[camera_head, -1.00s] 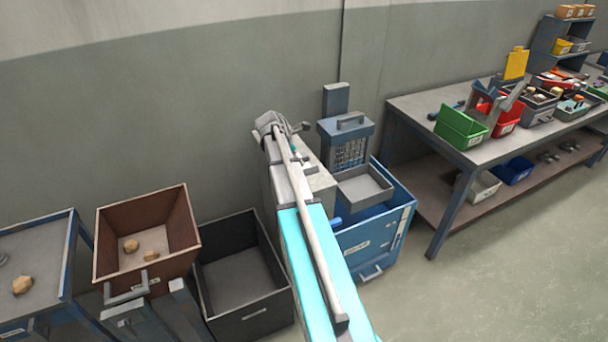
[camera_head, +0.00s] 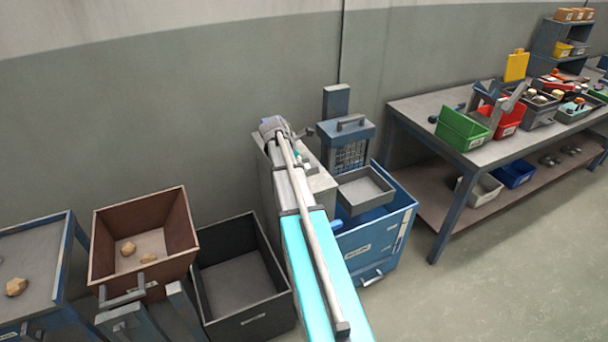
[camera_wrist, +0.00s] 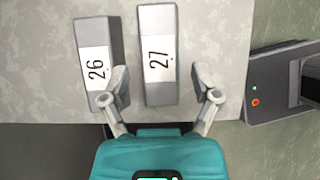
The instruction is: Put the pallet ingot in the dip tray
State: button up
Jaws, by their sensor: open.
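In the wrist view, two grey bar-shaped ingots with white labels lie side by side on a light grey surface (camera_wrist: 225,30): ingot 26 (camera_wrist: 92,35) on the left and ingot 27 (camera_wrist: 157,85) on the right. My gripper (camera_wrist: 158,75) is open and empty. Its left finger is over the gap beside ingot 26, its right finger to the right of ingot 27. I cannot tell its height above them. In the head view, my arm hides the ingots. A shallow grey tray (camera_head: 366,187), which may be the dip tray, appears empty.
The tray is at a blue bin (camera_head: 375,245), beside a blue caged unit (camera_head: 347,130). A black open box (camera_head: 240,285) and a brown box (camera_head: 145,240) with lumps stand left. A workbench (camera_head: 430,110) with bins stands right. A dark device (camera_wrist: 280,85) is right of the ingots.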

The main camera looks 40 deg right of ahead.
jog(key=shift+b+x, duration=1.1)
jog(key=shift+x, duration=0.55)
jog(key=shift+f, duration=0.2)
jog(key=shift+c, duration=0.3)
jog(key=c, duration=1)
jog(key=shift+r, duration=0.15)
notch_tip(320, 180, up, 3)
jog(key=p, duration=0.2)
jog(key=shift+p, duration=0.35)
jog(key=s+a+r+p, duration=0.2)
jog(key=s+r+p, duration=0.1)
jog(key=s, duration=0.1)
jog(key=s+a+r+p, duration=0.3)
jog(key=s+p, duration=0.1)
jog(key=s+a+r+p, duration=0.2)
jog(key=s+r+p, duration=0.1)
jog(key=r, duration=0.1)
jog(key=shift+s+a+r, duration=0.1)
jog(key=shift+s+a, duration=0.15)
jog(key=shift+s, duration=0.15)
